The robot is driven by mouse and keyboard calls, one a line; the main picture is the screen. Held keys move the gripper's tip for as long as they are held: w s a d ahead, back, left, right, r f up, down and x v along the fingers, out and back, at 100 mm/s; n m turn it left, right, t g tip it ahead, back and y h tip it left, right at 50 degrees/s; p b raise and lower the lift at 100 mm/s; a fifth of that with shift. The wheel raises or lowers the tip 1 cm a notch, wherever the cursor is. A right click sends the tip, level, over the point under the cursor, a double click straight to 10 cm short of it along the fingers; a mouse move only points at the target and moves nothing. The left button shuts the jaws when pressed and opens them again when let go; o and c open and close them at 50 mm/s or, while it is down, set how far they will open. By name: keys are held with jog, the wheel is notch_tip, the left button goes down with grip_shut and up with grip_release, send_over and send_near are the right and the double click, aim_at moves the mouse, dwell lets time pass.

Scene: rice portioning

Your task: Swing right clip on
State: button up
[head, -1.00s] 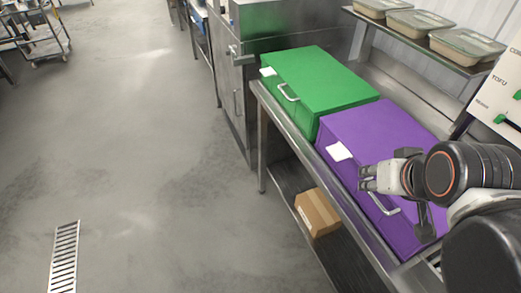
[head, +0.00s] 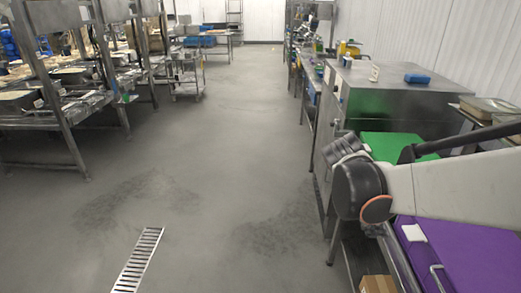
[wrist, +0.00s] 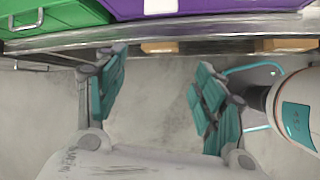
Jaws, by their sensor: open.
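The steel table edge (wrist: 160,38) lies beyond the fingertips. In the head view my arm reaches in from the right across the green and purple boxes, and hides parts of them; its gripper cannot be clearly made out there.
The green box (head: 400,146) and purple box (head: 465,252) stand on the steel table at right. A lidded container (head: 488,105) is on the shelf behind. A cardboard box (head: 378,284) is below. The floor (head: 220,170) at left is clear, with a drain grate (head: 138,260).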

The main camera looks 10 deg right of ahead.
aim_at(409, 232)
jog(key=d+f+n+g+b, duration=0.1)
jog(key=d+f, duration=0.1)
jog(key=d, duration=0.2)
jog(key=d+f+n+g+h+b, duration=0.1)
jog(key=d+f+b, duration=0.1)
jog(key=d+f, duration=0.1)
jog(key=d+f+n+b, duration=0.1)
jog(key=d+f, duration=0.2)
jog(key=d, duration=0.1)
jog(key=shift+s+d+g+h, duration=0.3)
jog(key=shift+s+g+h, duration=0.1)
jog(key=shift+r, duration=0.1)
jog(key=c, duration=0.6)
